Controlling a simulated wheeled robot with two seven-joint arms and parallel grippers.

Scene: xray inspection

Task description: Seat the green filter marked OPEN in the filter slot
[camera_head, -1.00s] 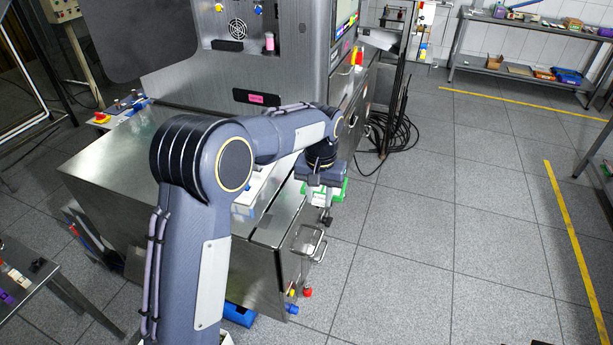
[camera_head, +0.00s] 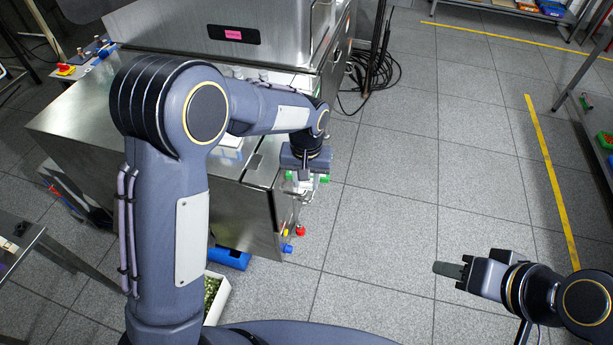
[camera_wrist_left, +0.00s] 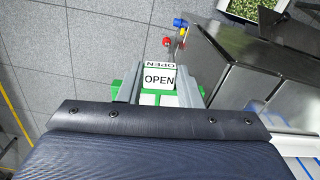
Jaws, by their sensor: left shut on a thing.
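The green filter shows in the left wrist view (camera_wrist_left: 158,78) with a white label reading OPEN, and the word repeats on its far edge. My left gripper is shut on it, with a grey finger on each side, in the left wrist view (camera_wrist_left: 158,92). In the head view the left gripper (camera_head: 303,174) hangs beside the right edge of the steel machine, and green bits of the filter (camera_head: 325,179) show around it. The filter slot cannot be made out in either view. My right gripper (camera_head: 450,269) is over the floor at lower right; its finger gap is not clear.
The steel machine (camera_head: 90,112) fills the left, its front corner carrying red and blue knobs (camera_head: 300,231). A blue object (camera_head: 230,258) and a white box with green contents (camera_head: 215,298) stand on the floor below. Black cables (camera_head: 375,75) lie behind.

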